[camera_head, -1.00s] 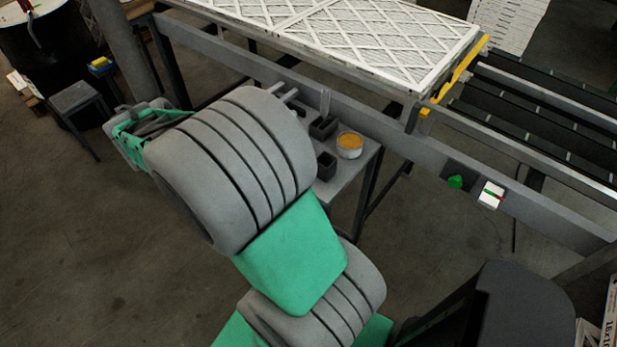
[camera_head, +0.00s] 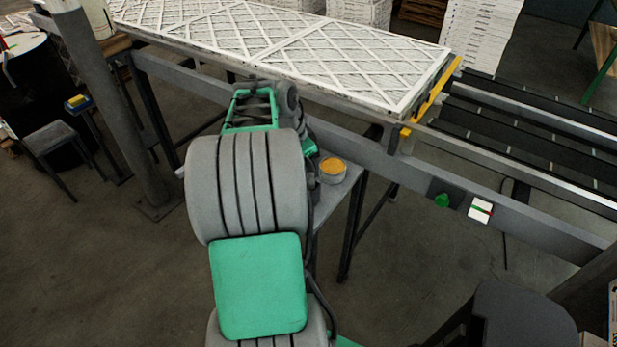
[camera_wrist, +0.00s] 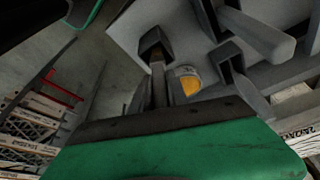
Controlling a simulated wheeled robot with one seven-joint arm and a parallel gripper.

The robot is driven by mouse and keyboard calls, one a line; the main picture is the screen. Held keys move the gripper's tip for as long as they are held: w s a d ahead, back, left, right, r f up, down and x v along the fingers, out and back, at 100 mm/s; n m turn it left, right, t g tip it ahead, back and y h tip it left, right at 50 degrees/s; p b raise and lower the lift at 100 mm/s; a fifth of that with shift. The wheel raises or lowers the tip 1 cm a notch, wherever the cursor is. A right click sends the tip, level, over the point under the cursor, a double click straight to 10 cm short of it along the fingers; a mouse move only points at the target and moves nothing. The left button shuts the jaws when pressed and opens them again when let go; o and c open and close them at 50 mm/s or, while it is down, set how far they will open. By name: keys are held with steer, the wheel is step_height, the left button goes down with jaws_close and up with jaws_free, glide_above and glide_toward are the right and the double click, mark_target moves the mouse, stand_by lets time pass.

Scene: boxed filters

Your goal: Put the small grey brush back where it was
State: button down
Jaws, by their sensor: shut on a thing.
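In the wrist view my gripper (camera_wrist: 158,72) is shut. Its narrow fingers point at a dark square holder (camera_wrist: 154,43) on the grey side table (camera_wrist: 128,27). The small grey brush between the fingers hardly stands out from them. I cannot tell whether its end is inside the holder or above it. Two more dark holders stand to the right, with long grey pieces (camera_wrist: 258,32) and (camera_wrist: 248,97) rising from them. In the head view my arm hides the gripper, the brush and the holders. The side table (camera_head: 335,198) shows only at its right end.
A round tub with orange contents (camera_head: 332,169) stands on the side table; it is close right of my fingers in the wrist view (camera_wrist: 187,82). The conveyor frame (camera_head: 365,150) with a white filter panel (camera_head: 300,45) runs behind. Open floor lies in front.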

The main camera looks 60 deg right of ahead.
mark_target(308, 180)
steer(key=shift+f, duration=1.45)
steer(key=shift+f, duration=0.25)
steer(key=c, duration=1.3)
jaws_free()
steer(key=shift+r, duration=0.1)
